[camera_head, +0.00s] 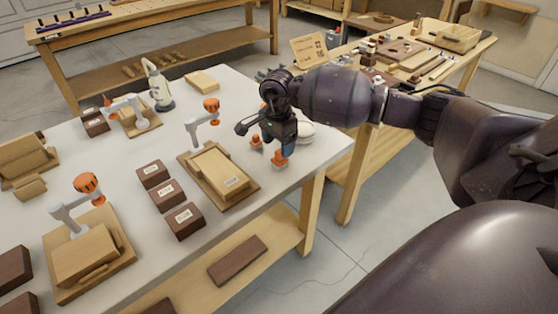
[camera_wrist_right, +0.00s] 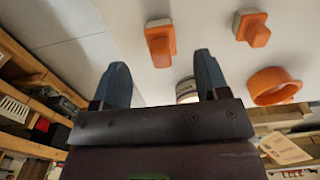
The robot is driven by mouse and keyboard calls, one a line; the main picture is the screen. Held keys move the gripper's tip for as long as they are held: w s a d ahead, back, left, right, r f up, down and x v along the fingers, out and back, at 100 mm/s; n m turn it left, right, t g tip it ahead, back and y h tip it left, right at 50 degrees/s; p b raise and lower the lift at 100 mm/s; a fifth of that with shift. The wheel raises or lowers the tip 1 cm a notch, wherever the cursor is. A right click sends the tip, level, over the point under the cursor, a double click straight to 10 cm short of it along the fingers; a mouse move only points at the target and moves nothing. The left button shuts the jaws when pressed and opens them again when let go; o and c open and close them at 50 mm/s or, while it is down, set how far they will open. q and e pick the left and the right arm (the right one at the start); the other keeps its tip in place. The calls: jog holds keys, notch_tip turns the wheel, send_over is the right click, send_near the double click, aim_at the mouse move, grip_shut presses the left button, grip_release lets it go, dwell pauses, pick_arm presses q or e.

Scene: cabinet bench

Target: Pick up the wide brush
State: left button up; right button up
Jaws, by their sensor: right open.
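My right gripper (camera_head: 286,148) is above the right end of the white table, pointing down. In the right wrist view its two fingers (camera_wrist_right: 163,78) are apart, with nothing gripped. Two orange-topped pieces with pale bases stand near it: one orange piece (camera_head: 280,159) by the fingers and another orange piece (camera_head: 256,141) to its left. The wrist view also shows two such pieces, one (camera_wrist_right: 160,45) beyond the fingertips and one (camera_wrist_right: 252,29) to the right. Either may be the wide brush; I cannot tell which. My left gripper is out of view.
A wooden block on a board (camera_head: 222,172), dark labelled boxes (camera_head: 168,194) and small grey-orange arms (camera_head: 203,122) stand left of the gripper. A white rounded thing (camera_head: 305,132) is partly hidden behind it. An orange ring (camera_wrist_right: 274,85) shows in the wrist view.

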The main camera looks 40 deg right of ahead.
aim_at(280, 159)
jog(key=shift+w+d+f+b, duration=0.1)
jog(key=shift+d+f+b, duration=0.1)
jog(key=shift+f, duration=1.2)
jog(key=shift+d+f+b, duration=0.1)
jog(key=shift+d+f, duration=0.05)
jog(key=shift+f, duration=1.2)
jog(key=c, duration=1)
jog(key=shift+r, duration=0.1)
jog(key=shift+r, duration=0.1)
